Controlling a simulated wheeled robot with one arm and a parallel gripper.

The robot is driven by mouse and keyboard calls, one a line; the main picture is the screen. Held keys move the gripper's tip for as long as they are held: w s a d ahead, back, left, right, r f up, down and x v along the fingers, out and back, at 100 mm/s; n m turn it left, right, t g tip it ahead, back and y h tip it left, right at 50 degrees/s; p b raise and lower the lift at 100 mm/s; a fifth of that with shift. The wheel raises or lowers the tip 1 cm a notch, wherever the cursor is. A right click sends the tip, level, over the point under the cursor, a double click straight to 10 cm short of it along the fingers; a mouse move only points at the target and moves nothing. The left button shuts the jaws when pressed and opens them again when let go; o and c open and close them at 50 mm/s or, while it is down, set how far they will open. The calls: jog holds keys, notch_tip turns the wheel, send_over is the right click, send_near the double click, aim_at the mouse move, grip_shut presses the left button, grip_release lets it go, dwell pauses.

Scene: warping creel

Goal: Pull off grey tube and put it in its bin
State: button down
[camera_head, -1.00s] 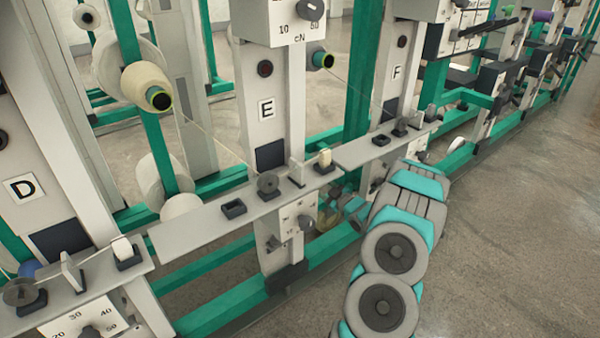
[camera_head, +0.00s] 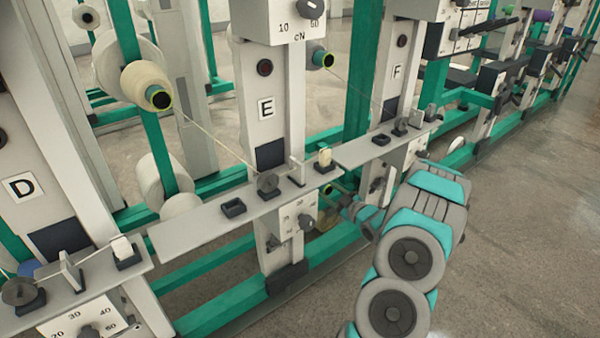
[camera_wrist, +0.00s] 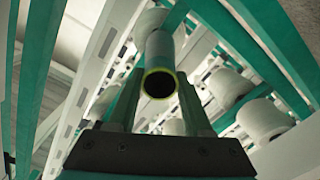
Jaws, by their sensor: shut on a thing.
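In the wrist view, my gripper (camera_wrist: 158,90) has one finger on each side of a grey tube (camera_wrist: 160,50) and is shut on it. The tube's open, dark end with a yellow-green rim faces the camera. Its far end lies among white packages and green bars, and I cannot tell whether it is still on a holder. I cannot identify a bin in either view.
Post E (camera_head: 266,130) and its grey shelf (camera_head: 200,225) stand left of my arm, with post F (camera_head: 398,90) behind. Green rails (camera_head: 225,305) run along the floor. A cream cone (camera_head: 145,82) hangs at upper left. Open floor (camera_head: 530,230) lies to the right.

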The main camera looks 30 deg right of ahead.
jog(key=s+b, duration=0.1)
jog(key=s, duration=0.8)
jog(key=shift+s+d+r, duration=0.2)
jog(key=shift+s+d, duration=0.05)
jog(key=shift+d, duration=0.1)
jog(key=s, duration=0.3)
jog(key=shift+d, duration=0.1)
dwell(0.3)
jog(key=shift+r, duration=0.15)
notch_tip(320, 180, up, 11)
jog(key=p, duration=1.1)
jog(key=shift+r, duration=0.2)
jog(key=shift+f, duration=0.15)
